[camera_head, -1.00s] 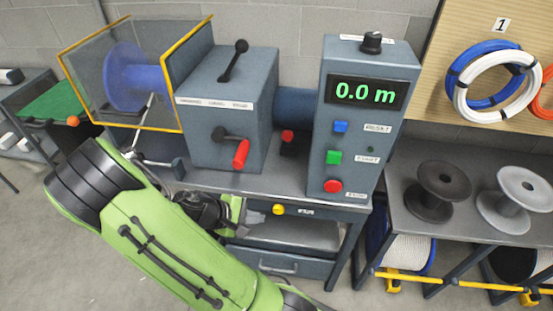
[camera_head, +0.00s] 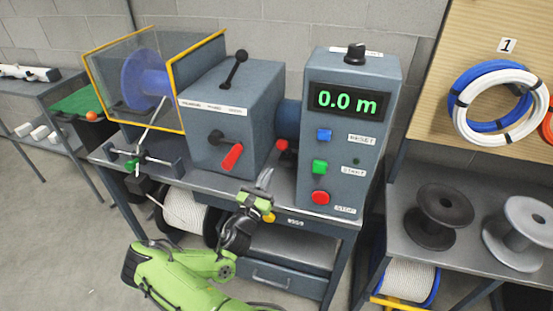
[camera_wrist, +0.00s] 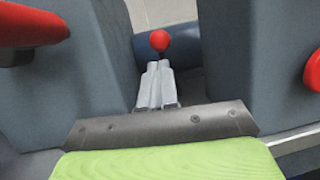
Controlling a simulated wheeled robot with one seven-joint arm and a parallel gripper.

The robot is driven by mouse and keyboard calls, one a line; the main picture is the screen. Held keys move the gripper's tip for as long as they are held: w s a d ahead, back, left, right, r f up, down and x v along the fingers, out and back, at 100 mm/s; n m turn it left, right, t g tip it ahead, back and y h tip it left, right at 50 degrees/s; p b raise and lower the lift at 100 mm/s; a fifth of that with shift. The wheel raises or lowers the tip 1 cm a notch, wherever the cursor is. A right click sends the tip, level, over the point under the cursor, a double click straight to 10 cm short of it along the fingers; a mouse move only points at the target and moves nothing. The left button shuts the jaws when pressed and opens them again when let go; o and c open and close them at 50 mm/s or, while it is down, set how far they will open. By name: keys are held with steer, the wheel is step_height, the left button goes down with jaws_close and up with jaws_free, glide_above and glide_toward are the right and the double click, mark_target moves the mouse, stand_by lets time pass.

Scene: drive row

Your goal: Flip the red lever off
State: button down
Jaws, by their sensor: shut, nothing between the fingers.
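A small red-knobbed lever (camera_head: 283,146) sits low in the gap between the grey gearbox and the display box. In the wrist view its round red knob (camera_wrist: 160,41) stands just past my fingertips, almost in line with them. My gripper (camera_head: 265,178) is shut and empty, over the front of the bench and pointing into the gap. Its two pale fingers (camera_wrist: 156,70) lie together in the wrist view. I cannot tell whether they touch the knob. The lever's lower part is hidden behind the fingers.
The gearbox (camera_head: 232,118) with its red-handled crank (camera_head: 232,157) stands close on the left. The display box (camera_head: 346,150) reads 0.0 m and stands close on the right; its red stop button (camera_head: 320,198) is near. A clear-guarded blue spool (camera_head: 143,82) is further left.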

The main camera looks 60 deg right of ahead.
mark_target(281, 149)
steer(key=x, duration=0.7)
steer(key=shift+d+b, duration=0.1)
steer(key=shift+b, duration=0.2)
steer(key=shift+r+p, duration=0.2)
steer(key=shift+p, duration=0.15)
